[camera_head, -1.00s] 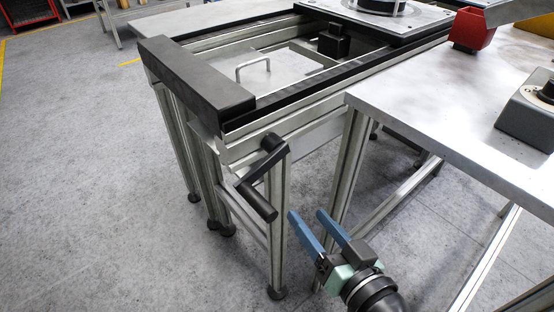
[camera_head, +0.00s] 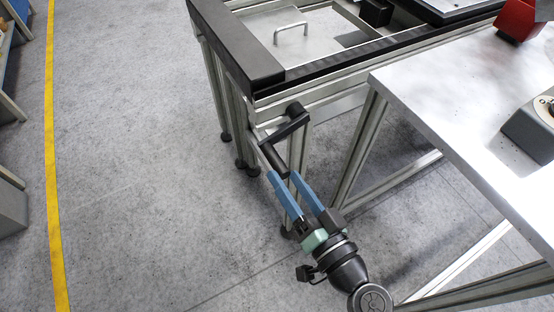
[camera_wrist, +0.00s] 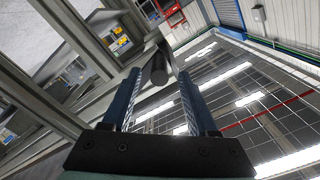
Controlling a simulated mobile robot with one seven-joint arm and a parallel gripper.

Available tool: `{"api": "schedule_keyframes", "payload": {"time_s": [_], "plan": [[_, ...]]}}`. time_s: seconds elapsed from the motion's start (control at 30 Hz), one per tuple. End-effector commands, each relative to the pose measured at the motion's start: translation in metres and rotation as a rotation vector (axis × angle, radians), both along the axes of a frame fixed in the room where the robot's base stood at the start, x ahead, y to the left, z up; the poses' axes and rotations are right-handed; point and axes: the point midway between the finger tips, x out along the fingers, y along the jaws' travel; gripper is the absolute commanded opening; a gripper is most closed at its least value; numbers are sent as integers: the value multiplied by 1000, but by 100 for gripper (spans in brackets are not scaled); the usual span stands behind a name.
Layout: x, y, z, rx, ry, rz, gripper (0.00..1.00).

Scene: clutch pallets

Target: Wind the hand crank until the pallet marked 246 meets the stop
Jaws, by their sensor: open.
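The black hand crank (camera_head: 287,128) sits on the near end leg of the conveyor frame, with its handle (camera_head: 272,157) hanging toward me. My gripper (camera_head: 283,174) has blue fingers, spread open and empty, with the tips just at the free end of the handle. In the wrist view the dark handle end (camera_wrist: 158,68) lies between the two fingertips, with a gap on each side. A pallet plate (camera_head: 450,8) is partly in view at the top edge; no number is readable. The dark block (camera_head: 235,45) spans the near end of the conveyor.
A metal table (camera_head: 450,90) stands close on the right, with a grey control box (camera_head: 535,128) and a red bin (camera_head: 518,18). A flat plate with a metal handle (camera_head: 291,30) lies inside the frame. Floor to the left is clear up to a yellow line (camera_head: 52,150).

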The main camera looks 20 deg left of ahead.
Motion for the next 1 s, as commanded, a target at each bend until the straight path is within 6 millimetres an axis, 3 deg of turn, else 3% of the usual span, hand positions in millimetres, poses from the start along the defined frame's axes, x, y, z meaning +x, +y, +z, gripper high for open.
{"api": "schedule_keyframes", "payload": {"time_s": [0.1,0.3,0.67,1.0], "plan": [[14,18,0,-1,-1,3,60],[27,34,0,1,1,0,60],[31,38,0,0,0,-1,60],[30,38,0,0,0,-1,0]]}}
